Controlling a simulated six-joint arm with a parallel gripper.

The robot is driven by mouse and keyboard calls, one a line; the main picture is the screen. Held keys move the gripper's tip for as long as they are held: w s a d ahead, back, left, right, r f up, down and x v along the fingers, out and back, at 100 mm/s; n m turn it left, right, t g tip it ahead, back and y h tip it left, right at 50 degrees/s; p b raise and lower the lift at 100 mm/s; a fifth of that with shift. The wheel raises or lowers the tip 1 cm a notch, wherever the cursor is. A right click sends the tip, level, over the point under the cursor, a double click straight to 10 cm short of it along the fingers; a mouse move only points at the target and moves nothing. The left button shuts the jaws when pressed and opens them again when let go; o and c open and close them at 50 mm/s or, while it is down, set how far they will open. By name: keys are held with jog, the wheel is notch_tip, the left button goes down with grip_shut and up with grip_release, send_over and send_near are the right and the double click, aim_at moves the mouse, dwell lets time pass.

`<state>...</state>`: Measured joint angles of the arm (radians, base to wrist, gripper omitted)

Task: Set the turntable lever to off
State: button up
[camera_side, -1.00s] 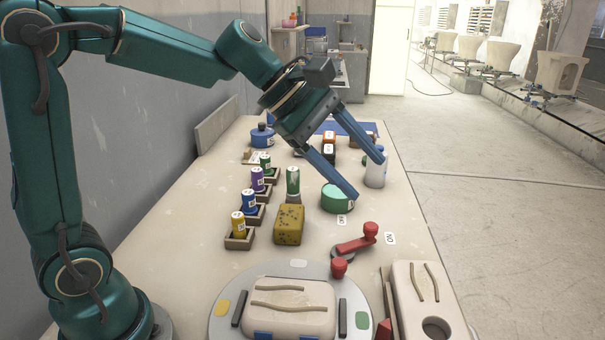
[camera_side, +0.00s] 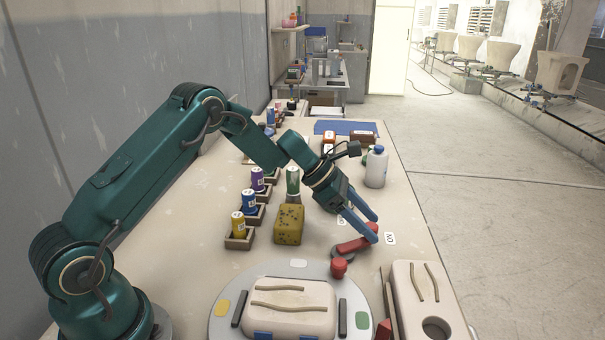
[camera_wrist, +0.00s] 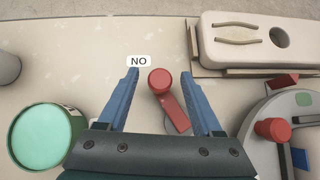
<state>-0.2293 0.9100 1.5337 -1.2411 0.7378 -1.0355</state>
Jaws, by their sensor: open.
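The red lever (camera_side: 352,246) stands on the table with its knob end toward the ON label (camera_side: 390,238). In the wrist view the lever (camera_wrist: 176,112) runs up to its round knob, close to the ON label (camera_wrist: 139,61), which appears upside down. My gripper (camera_side: 374,226) is open over the lever. In the wrist view its fingers (camera_wrist: 160,73) lie on either side of the knob with gaps visible. The OFF label (camera_side: 341,219) is partly covered by my gripper. The grey turntable (camera_side: 222,311) carries a pale block.
A red knob (camera_side: 339,267) stands at the turntable's rim. A pale case (camera_side: 405,290) is at the right. A yellow speckled sponge (camera_side: 289,225) and several jars in holders are left of the lever. A green round container (camera_wrist: 44,136) shows in the wrist view. A white bottle (camera_side: 375,170) stands behind.

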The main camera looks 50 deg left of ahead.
jog(key=shift+x, duration=0.85)
grip_shut()
jog(key=shift+s, duration=0.1)
dwell(0.7)
